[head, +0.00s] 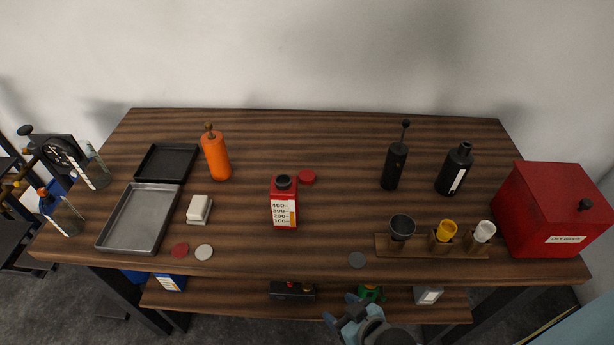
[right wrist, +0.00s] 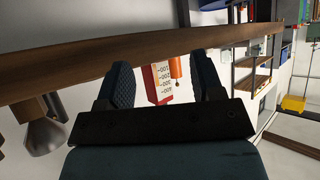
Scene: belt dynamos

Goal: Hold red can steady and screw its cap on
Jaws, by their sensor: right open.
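The red can (head: 284,212) stands upright near the middle of the bench, its dark round mouth uncapped and a white graduated label on its front. A red cap (head: 307,177) lies flat just behind it on the right. Another red disc (head: 180,250) lies near the front edge at left; which one fits the can cannot be told. My right gripper (head: 341,308) is open and empty, in front of the bench edge and right of the can. In the right wrist view the can (right wrist: 152,85) appears upside down between the spread fingers, some distance beyond them. My left gripper is not in view.
An orange bottle (head: 216,157) and trays (head: 140,241) stand at left. Two black bottles (head: 394,168) (head: 455,171), a wooden rack (head: 462,252) of cups and a red waste box (head: 553,212) stand at right. Grey discs (head: 203,252) (head: 357,260) lie near the front. A shelf (head: 230,299) runs below.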

